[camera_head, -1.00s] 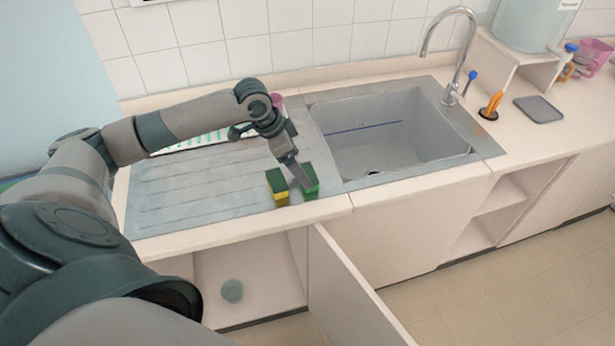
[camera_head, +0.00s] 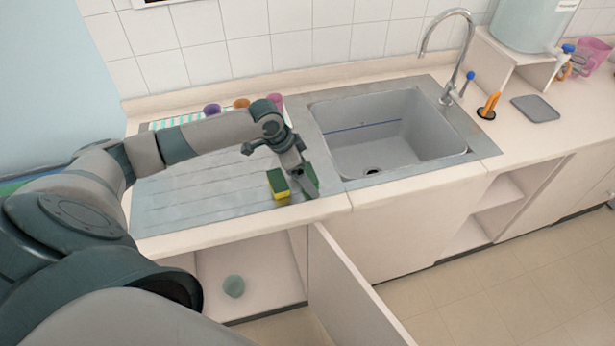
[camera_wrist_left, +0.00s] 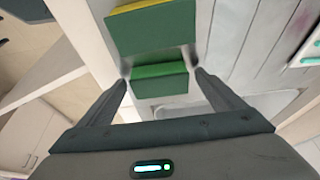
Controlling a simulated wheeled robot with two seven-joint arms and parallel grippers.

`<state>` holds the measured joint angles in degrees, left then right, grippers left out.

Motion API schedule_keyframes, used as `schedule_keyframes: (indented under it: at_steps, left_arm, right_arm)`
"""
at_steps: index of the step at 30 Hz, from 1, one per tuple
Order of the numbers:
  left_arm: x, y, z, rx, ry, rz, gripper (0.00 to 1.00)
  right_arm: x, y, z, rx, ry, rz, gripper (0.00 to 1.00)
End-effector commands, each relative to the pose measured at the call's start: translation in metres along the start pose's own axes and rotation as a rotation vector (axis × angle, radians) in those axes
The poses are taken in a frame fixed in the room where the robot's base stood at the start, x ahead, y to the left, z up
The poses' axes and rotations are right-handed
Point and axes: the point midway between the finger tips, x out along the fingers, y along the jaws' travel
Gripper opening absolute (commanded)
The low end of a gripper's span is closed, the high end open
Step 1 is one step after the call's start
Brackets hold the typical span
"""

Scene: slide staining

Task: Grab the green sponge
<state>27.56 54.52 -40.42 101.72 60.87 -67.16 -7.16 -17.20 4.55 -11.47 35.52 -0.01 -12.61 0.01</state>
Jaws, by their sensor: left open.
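The green sponge (camera_head: 313,178) stands near the front right corner of the ribbed drainboard, partly hidden by my left gripper (camera_head: 306,186). In the left wrist view the green sponge (camera_wrist_left: 160,79) shows between the fingertips of my open left gripper (camera_wrist_left: 159,78), a finger on each side. I cannot tell whether the fingers touch it. A yellow and green sponge (camera_head: 279,187) stands just left of it; it also shows in the left wrist view (camera_wrist_left: 150,27), above the green one. My right gripper is not in view.
The sink basin (camera_head: 385,135) lies right of the drainboard (camera_head: 190,200). Purple (camera_head: 211,109), orange (camera_head: 241,103) and pink (camera_head: 275,99) cups stand on a striped mat behind my arm. A cabinet door (camera_head: 355,285) hangs open below.

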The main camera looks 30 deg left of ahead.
Motion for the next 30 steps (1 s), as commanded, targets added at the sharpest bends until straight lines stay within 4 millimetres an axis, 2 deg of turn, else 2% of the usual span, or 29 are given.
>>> schedule_keyframes:
  at_steps: [1, 3, 6, 20, 26, 30]
  left_arm:
    - [0.000, 0.000, 0.000, 0.000, 0.000, 0.000, 0.81]
    - [0.000, 0.000, 0.000, 0.000, 0.000, 0.000, 0.64]
    - [0.000, 0.000, 0.000, 0.000, 0.000, 0.000, 0.45]
    - [-0.003, 0.000, -0.002, 0.000, 0.002, -0.001, 0.45]
    - [-0.018, -0.001, -0.008, 0.002, 0.003, -0.002, 0.45]
    - [-0.037, 0.001, -0.017, 0.003, 0.004, -0.002, 0.45]
  right_arm:
    - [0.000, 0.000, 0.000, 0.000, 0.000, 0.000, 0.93]
    - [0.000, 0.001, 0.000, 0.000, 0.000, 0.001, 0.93]
    - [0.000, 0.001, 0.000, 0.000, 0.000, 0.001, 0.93]
    - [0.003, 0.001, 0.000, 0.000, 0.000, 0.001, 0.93]
    - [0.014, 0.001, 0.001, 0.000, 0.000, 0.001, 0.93]
    - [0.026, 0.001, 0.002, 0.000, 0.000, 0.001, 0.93]
